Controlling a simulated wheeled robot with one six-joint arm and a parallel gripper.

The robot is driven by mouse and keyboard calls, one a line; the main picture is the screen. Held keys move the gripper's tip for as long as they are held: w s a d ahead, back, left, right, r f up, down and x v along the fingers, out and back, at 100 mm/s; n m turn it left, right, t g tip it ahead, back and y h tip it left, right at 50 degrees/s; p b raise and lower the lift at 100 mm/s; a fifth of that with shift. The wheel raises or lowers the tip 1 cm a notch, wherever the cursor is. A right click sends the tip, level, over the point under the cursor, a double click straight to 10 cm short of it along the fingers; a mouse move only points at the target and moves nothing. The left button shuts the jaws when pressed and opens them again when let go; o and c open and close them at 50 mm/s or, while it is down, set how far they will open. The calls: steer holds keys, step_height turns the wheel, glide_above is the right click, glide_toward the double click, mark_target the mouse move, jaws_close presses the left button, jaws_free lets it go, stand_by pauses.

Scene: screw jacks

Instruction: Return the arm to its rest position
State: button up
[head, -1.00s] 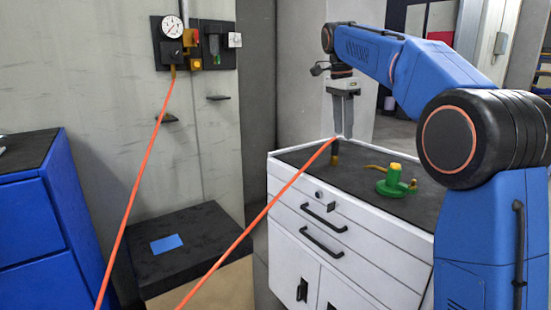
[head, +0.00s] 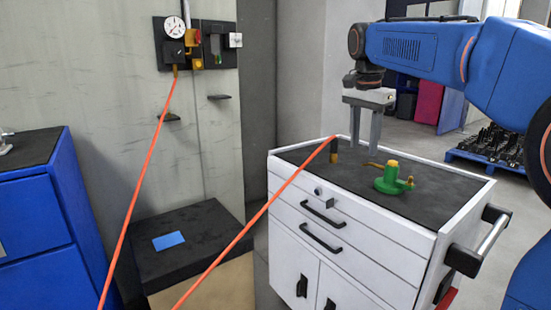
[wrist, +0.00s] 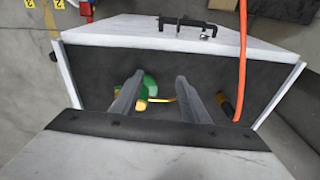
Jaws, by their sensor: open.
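My gripper (head: 362,138) is open and empty, with its fingers pointing down above the black top of the white cabinet (head: 335,235). A yellow bar (head: 374,164) lies beside the jack. My blue arm reaches in from the right.
An orange hose (head: 250,230) runs to a dark and brass fitting (head: 334,152) at the cabinet's back left corner. A gauge panel (head: 196,42) hangs on the wall. A black platform (head: 205,225) holds a blue sheet (head: 168,241). A blue cabinet (head: 40,220) stands left.

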steer(key=s+d+f+n+t, duration=0.1)
steer(key=s+f+n, duration=0.4)
steer(key=s+f, duration=0.8)
steer(key=s+d+f+n+t, duration=0.2)
steer(key=s+d+f+n, duration=0.2)
steer(key=s+f, duration=0.9)
steer(key=s+n, duration=0.2)
steer(key=s, duration=0.5)
steer(key=shift+s+f+y, duration=0.2)
steer(key=shift+f+y, duration=0.2)
